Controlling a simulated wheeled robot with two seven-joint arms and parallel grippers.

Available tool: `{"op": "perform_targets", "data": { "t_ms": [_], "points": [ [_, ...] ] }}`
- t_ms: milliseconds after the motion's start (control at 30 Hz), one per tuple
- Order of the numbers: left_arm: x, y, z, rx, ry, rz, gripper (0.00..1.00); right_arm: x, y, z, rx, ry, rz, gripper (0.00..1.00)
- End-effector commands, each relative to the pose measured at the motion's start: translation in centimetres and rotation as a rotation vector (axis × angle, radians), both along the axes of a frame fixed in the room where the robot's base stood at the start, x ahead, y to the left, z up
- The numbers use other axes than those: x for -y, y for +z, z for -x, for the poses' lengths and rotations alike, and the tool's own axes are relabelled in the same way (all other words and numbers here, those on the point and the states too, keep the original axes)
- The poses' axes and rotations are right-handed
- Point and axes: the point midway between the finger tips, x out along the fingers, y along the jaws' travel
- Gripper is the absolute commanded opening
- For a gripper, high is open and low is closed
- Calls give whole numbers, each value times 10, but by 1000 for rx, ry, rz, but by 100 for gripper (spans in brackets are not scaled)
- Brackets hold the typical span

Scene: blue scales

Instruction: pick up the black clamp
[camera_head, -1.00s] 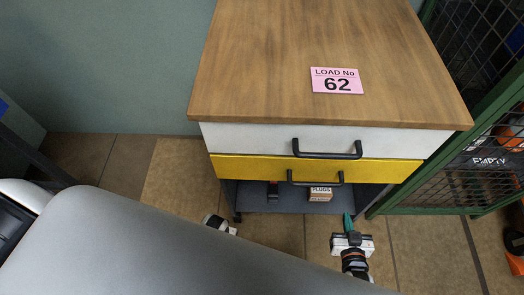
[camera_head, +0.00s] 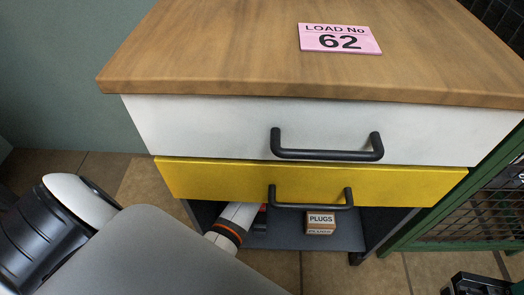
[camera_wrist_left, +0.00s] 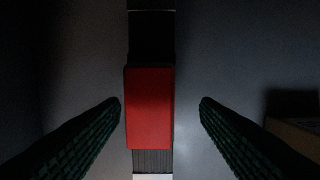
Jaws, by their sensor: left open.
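In the left wrist view, a black object with a red block (camera_wrist_left: 149,108) in its middle stands out, with a grey ribbed section below it; it looks like the clamp. It also shows as a small red and black patch (camera_head: 261,218) on the low shelf in the head view, partly hidden by my left arm. My left gripper (camera_wrist_left: 160,103) is open, its green ribbed fingers on either side of the red block, with a visible gap to each. In the head view my left wrist reaches into the shelf and its fingers are hidden.
A PLUGS box (camera_head: 320,222) stands on the shelf (camera_head: 288,237) to the right of the clamp. The yellow drawer (camera_head: 310,185) and its black handle hang just above. A green mesh cage (camera_head: 455,220) stands to the right. A dark part shows at the lower right corner.

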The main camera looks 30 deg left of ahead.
Motion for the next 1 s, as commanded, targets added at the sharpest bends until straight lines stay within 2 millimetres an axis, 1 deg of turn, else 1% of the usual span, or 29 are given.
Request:
{"op": "perform_targets", "data": {
  "t_ms": [33, 133, 200, 333, 467, 700, 733, 767, 1000],
  "points": [
    [-2, -8, 0, -1, 0, -1, 56, 0, -7, 0, 1, 0, 0, 0],
    [-6, -22, -1, -1, 0, -1, 56, 0, -20, 0, 0, 0, 0, 0],
    [-9, -32, -2, 1, 0, -1, 56, -1, -19, -3, 30, -1, 1, 0],
    [-11, -45, -4, 0, -1, 1, 56, -2, -12, -8, 65, -3, 6, 0],
    [-12, -51, -5, 1, -1, 0, 56, -3, -8, -10, 83, -4, 8, 0],
    [-11, -51, -5, 1, -1, 0, 56, -3, -5, -11, 84, -5, 9, 0],
    [-12, -51, -5, 1, -1, 0, 55, -3, -5, -11, 84, -5, 9, 0],
    [-12, -51, -5, 1, -1, 0, 50, -3, -5, -11, 84, -5, 9, 0],
    [-11, -51, -4, 1, -2, 0, 11, -3, -5, -10, 83, -4, 9, 0]
  ]
}}
